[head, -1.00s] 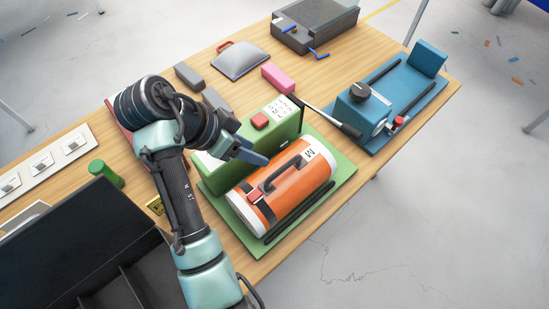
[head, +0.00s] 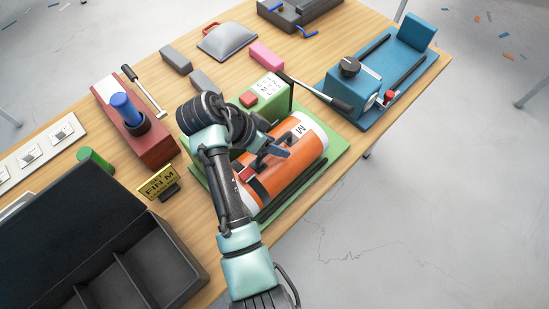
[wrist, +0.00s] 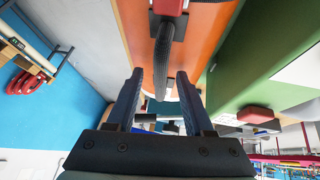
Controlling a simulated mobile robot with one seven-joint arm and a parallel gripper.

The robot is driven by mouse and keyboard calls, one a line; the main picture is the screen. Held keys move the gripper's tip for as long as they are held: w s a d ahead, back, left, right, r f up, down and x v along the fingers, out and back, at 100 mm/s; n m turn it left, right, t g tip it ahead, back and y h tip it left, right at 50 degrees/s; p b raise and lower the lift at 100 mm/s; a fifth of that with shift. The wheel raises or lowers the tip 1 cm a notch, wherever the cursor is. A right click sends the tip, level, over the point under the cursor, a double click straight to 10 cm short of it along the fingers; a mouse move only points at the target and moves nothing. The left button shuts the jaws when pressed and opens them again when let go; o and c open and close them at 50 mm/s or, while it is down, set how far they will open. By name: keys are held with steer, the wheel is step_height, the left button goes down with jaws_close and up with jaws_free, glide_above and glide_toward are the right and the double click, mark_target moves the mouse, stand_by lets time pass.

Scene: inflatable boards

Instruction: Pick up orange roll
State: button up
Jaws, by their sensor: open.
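The orange roll (head: 308,158) has white ends, an "M" label and a dark carry handle on top. It lies on its side on the green fixture (head: 339,147), in front of the green block. My gripper (head: 278,151) is above the roll at its handle, with the jaws open and empty. In the wrist view, the roll's orange surface (wrist: 206,35) fills the upper middle. The dark handle (wrist: 162,60) appears between the two fingers of my gripper (wrist: 158,85). My wrist hides part of the roll and handle in the head view.
A red block with a blue knob (head: 126,106), a gold sign (head: 159,184) and a dark open case (head: 150,262) are to the left. Bare floor lies beyond the table's right edge.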

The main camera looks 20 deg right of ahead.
steer(key=shift+d+f, duration=0.1)
steer(key=shift+f, duration=0.05)
jaws_close()
steer(key=shift+w, duration=0.1)
stand_by(1.3)
